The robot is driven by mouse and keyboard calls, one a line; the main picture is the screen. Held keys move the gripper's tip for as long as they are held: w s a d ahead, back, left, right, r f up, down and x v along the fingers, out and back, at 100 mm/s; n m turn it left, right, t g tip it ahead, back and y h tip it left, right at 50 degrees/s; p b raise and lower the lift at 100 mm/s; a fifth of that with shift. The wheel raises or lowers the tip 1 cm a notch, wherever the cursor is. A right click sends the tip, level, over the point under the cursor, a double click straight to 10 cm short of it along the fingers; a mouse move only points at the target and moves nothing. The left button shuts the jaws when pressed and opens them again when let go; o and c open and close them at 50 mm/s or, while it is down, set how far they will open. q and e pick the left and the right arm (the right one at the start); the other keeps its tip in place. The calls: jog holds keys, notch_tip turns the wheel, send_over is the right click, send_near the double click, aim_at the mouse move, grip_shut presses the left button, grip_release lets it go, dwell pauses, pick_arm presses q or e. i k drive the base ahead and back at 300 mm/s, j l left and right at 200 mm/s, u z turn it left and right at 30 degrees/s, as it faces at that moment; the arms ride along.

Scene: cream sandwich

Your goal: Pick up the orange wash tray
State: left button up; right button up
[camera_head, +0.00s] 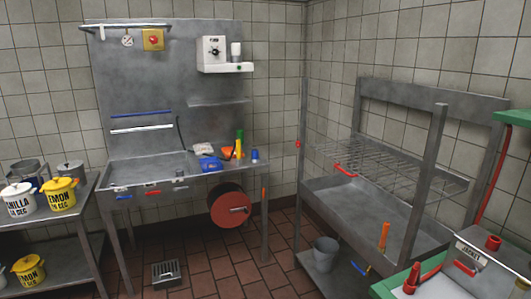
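I cannot make out a clear orange wash tray. A small orange item (227,153) lies on the steel worktable at the back wall, behind a blue tray-like item (210,164); its shape is too small to tell. A second orange item (383,236), narrow and upright, stands in the lower basin of the steel rack at the right. Neither of my grippers shows in the head view.
The steel worktable (140,170) has a red reel (230,206) below it. A shelf (60,222) with labelled pots stands at left. The steel rack (340,205) and a green-edged counter (425,283) are at right. A floor drain (166,272) lies on the tiled floor, mostly clear between them.

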aim_at(227, 151)
jog(key=i+j+z, duration=0.35)
jog(key=i, duration=0.3)
jog(key=i+j+z, duration=0.35)
jog(key=i+j, duration=0.25)
